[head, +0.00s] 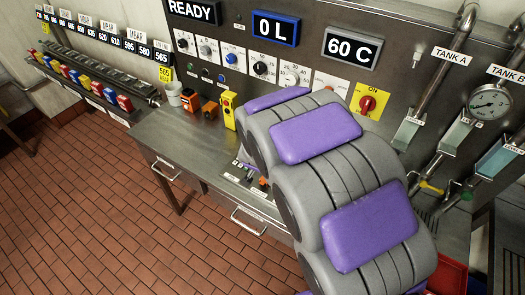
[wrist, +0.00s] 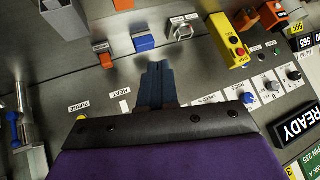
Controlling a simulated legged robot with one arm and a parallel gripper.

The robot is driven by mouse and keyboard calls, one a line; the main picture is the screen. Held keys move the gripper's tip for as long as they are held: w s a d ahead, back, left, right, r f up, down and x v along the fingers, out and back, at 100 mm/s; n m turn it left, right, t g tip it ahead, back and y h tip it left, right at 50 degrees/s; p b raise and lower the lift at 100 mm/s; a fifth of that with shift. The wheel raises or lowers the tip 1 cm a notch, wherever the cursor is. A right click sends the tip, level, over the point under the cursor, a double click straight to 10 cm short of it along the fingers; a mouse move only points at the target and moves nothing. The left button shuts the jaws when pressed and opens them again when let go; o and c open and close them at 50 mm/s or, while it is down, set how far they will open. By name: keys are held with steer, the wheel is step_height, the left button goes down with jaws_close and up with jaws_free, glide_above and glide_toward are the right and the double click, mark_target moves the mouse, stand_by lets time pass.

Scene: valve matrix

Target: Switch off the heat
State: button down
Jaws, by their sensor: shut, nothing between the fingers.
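In the wrist view, a small white HEAT label (wrist: 119,92) lies on the grey metal surface, just left of my fingers. A PURGE label (wrist: 83,105) is further left. Whatever control belongs to the HEAT label is not clear; my gripper body hides the area below it. My gripper (wrist: 157,68) is shut and empty, its dark fingers together and pointing up the picture. An orange block (wrist: 103,53) and a blue block (wrist: 144,43) sit beyond the fingertips, apart from them. In the head view, my arm hides the gripper and part of the desk controls.
In the head view, a red knob (head: 367,104) on a yellow ON plate is on the wall panel, close to my arm. A 60 C display (head: 351,48) is above it. A yellow button box (head: 229,110) stands at the desk's back.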

steer(key=shift+s+a+r, duration=0.2)
steer(key=shift+s+a, duration=0.15)
steer(key=shift+s, duration=0.05)
steer(key=shift+w+d+f, duration=0.1)
steer(key=w+d+f+m+t+h, duration=0.1)
steer(key=w+d+t+h, duration=0.1)
steer(key=d, duration=0.5)
steer(key=w+d+f+m+t+h, duration=0.1)
steer(key=w+d+f+t+h, duration=0.1)
steer(key=w+d+h, duration=0.3)
steer(key=shift+w+d+f+t+h, duration=0.25)
steer(key=shift+d+t+h, duration=0.35)
steer(key=shift+d+h, duration=0.4)
steer(key=shift+d, duration=0.15)
steer(key=x, duration=1.4)
steer(key=shift+b, duration=0.35)
